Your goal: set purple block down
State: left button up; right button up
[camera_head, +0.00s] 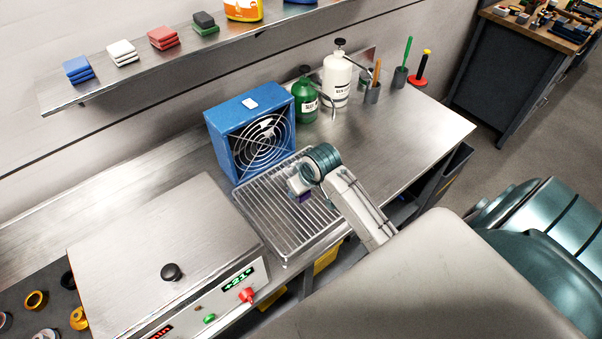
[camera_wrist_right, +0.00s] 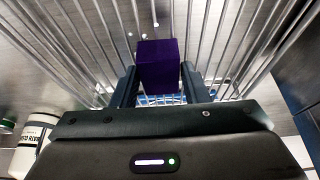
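A purple block (camera_wrist_right: 159,66) is between the two fingertips of my right gripper (camera_wrist_right: 159,80) in the right wrist view, with a finger against each side. In the head view my right gripper (camera_head: 299,188) is low over the wire rack (camera_head: 272,222), and a small part of the purple block (camera_head: 305,197) shows below it. The rack's bars also show around the block in the wrist view (camera_wrist_right: 225,45). I cannot tell whether the block touches the bars. My left gripper is not in view.
A blue fan (camera_head: 228,145) stands behind the rack. A green bottle (camera_head: 305,103) and a white bottle (camera_head: 337,83) stand right of the fan. A steel-lidded unit (camera_head: 160,235) with a black knob is left of the rack. Bench space (camera_head: 420,125) at the right is clear.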

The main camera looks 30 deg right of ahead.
jog(key=shift+o, duration=1.3)
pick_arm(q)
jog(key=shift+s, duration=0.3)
pick_arm(e)
jog(key=shift+s+r, duration=0.15)
jog(key=shift+r, duration=0.35)
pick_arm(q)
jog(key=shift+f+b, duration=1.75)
pick_arm(e)
jog(key=v, duration=1.1)
jog(key=shift+r, duration=0.15)
